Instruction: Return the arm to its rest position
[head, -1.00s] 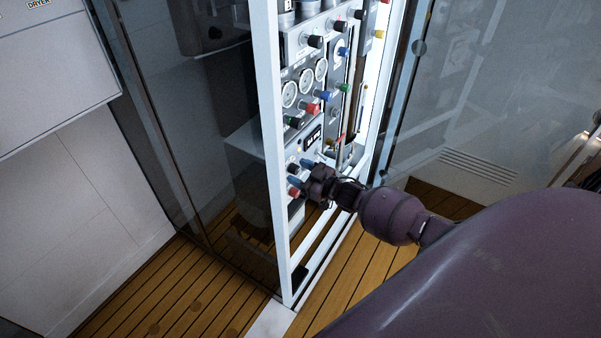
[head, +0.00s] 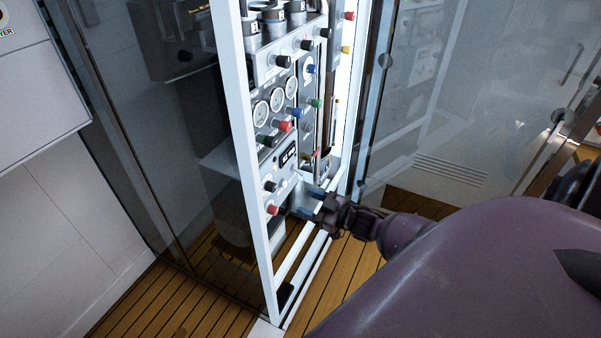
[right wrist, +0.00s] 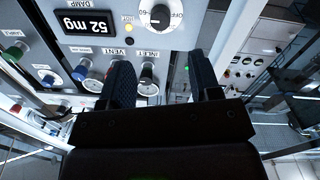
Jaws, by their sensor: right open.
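My right gripper (head: 311,203) is open in the head view, in front of the lower right part of the fill panel (head: 262,66). Its two blue fingertips point left toward the panel, and nothing is between them. In the right wrist view its two dark fingers (right wrist: 163,85) stand apart, below and in front of the VENT and INLET knobs. The red knob (head: 273,209) and a black knob (head: 270,186) at the panel's bottom are left of the fingertips, apart from them. My left gripper is not in view.
A white frame (head: 253,170) edges the panel. A glass door (head: 395,110) stands open at the right. Dark glass (head: 150,130) lies left of the panel. The wooden floor (head: 165,300) is clear. A display reading 52 mg (right wrist: 90,23) shows in the wrist view.

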